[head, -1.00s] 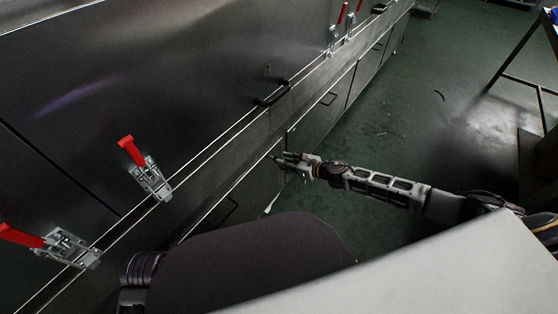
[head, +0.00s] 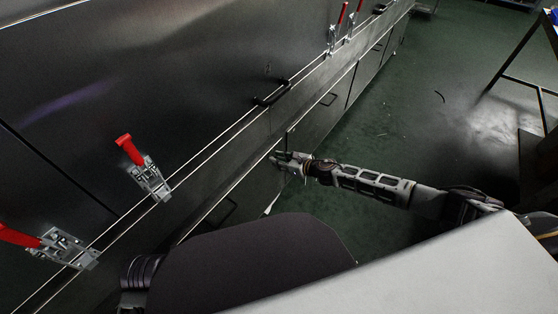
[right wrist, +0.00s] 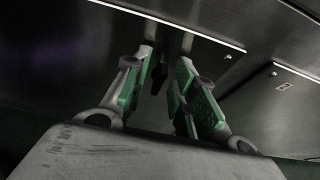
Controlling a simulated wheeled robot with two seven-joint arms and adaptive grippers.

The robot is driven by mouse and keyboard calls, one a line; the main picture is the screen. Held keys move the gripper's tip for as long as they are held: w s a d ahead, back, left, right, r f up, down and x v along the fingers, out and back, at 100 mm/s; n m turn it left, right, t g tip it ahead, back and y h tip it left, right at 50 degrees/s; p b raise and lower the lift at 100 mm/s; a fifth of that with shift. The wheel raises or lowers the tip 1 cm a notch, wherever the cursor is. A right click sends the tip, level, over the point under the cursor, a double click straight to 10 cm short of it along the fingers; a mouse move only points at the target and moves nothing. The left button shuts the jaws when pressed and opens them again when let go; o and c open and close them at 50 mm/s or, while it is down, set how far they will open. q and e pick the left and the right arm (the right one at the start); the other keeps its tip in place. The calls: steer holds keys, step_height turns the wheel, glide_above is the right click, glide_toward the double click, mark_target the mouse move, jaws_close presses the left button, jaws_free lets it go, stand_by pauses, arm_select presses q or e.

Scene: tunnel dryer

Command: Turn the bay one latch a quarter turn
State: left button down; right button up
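A small dark latch-like part (right wrist: 159,76) shows between the fingers of my right gripper (right wrist: 166,58) in the right wrist view. The fingers are apart, one on each side of it; I cannot tell whether they touch it. In the head view my right gripper (head: 277,158) is at the lower steel panel, just below a thin dark upright piece (head: 287,141). I see no label that tells which latch is bay one. Two red-handled toggle clamps (head: 148,177) (head: 62,246) are on the dryer front at the left. My left gripper is not in view.
More red clamps (head: 333,38) stand farther along. The green floor (head: 430,110) is mostly clear. A dark metal frame (head: 520,80) stands at the right.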

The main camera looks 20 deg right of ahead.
jaws_close()
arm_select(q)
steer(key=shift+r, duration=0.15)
